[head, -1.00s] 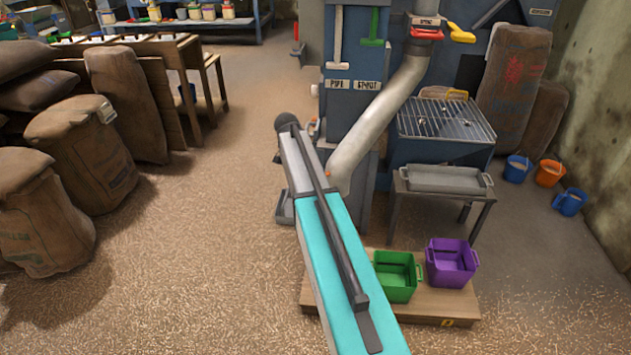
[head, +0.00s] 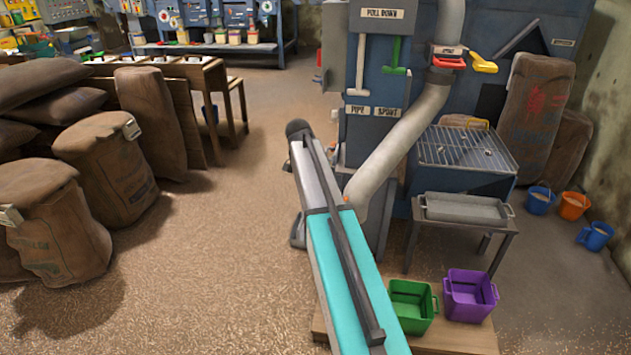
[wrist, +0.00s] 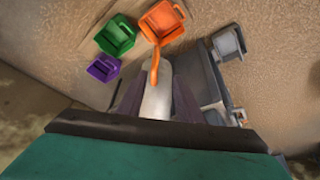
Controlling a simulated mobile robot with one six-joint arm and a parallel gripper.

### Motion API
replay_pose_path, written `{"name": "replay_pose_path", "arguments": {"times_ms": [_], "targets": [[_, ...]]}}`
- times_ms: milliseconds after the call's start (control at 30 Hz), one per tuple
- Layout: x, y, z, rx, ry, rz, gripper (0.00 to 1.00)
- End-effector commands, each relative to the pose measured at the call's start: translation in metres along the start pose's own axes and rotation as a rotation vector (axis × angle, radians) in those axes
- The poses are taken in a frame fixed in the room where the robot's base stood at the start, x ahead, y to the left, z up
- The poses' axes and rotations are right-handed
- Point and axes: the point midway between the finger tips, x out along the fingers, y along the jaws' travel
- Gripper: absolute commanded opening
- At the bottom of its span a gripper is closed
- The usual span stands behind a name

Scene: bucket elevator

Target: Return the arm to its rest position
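My arm shows in the head view as a grey and teal link reaching up from the bottom edge, ending in a dark rounded joint beside the pipe. My gripper is hidden there. In the wrist view my gripper (wrist: 157,98) shows two dark fingers standing apart. The pale pipe (wrist: 157,88) appears between them in the picture, but I cannot tell how far beyond them it is. Nothing is seen held. The pipe (head: 397,137) also runs down behind my arm in the head view.
A green bucket (head: 412,305) and a purple bucket (head: 470,296) stand on a low wooden platform (head: 455,340). An orange bucket (wrist: 162,20) is near them in the wrist view. A small table with a tray (head: 462,209) stands behind. Sacks (head: 108,168) line the left; open floor lies between.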

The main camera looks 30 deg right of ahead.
Motion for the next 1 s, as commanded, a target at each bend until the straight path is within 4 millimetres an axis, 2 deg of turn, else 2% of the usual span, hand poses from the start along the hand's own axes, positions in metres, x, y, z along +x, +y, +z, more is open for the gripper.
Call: {"name": "replay_pose_path", "arguments": {"times_ms": [267,467,667,1000], "targets": [[-0.001,-0.003,0.005,-0.007,-0.001,-0.002,0.33],[0.024,-0.004,0.034,-0.042,-0.016,0.027,0.33],[0.068,0.008,0.083,-0.098,-0.044,0.084,0.33],[0.142,0.054,0.174,-0.192,-0.11,0.181,0.33]]}}
